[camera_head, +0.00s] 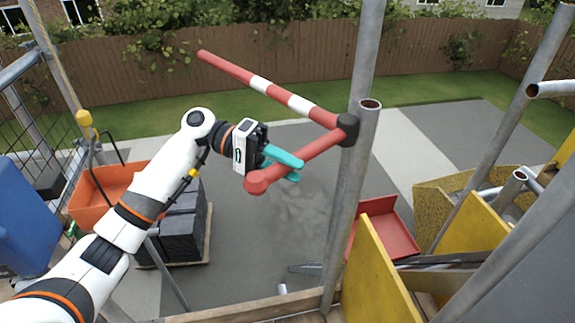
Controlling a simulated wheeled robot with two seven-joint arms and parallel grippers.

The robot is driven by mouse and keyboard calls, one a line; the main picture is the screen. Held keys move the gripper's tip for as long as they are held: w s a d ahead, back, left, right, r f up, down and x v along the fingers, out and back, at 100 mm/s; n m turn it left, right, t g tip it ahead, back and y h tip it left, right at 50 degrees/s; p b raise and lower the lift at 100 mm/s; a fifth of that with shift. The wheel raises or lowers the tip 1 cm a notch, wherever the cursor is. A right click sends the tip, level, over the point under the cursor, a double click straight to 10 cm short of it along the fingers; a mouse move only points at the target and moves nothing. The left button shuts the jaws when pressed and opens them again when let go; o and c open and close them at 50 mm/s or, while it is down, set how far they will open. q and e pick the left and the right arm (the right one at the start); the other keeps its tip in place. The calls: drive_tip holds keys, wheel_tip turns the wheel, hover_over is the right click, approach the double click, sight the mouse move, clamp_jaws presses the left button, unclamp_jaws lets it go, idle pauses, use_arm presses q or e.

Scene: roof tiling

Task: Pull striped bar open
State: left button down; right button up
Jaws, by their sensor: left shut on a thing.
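The striped bar (232,69) is red with white bands and reaches out to the upper left from a black clamp (348,129) on an upright scaffold pole. A second red arm (318,146) of it runs from the same clamp toward the lower left and ends in a round red end (256,183). My left gripper (284,163) has teal fingers and is shut on this red arm near its round end. The fingers partly cover the arm. My right gripper is not in view.
Scaffold poles (364,60) stand in the middle and at the right. Yellow boards (377,270) edge the platform at lower right. Below are a red tray (388,228), stacked dark tiles (181,236) and an orange container (105,190). Open grey paving lies beyond the gripper.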

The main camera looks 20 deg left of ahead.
use_arm(q)
drive_tip(key=c, duration=1.4)
unclamp_jaws()
drive_tip(key=shift+s+d+f, duration=0.1)
drive_tip(key=shift+o, duration=1.4)
drive_tip(key=shift+d, duration=0.1)
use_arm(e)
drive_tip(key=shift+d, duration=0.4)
use_arm(q)
drive_tip(key=b+v, duration=0.1)
drive_tip(key=v, duration=1.1)
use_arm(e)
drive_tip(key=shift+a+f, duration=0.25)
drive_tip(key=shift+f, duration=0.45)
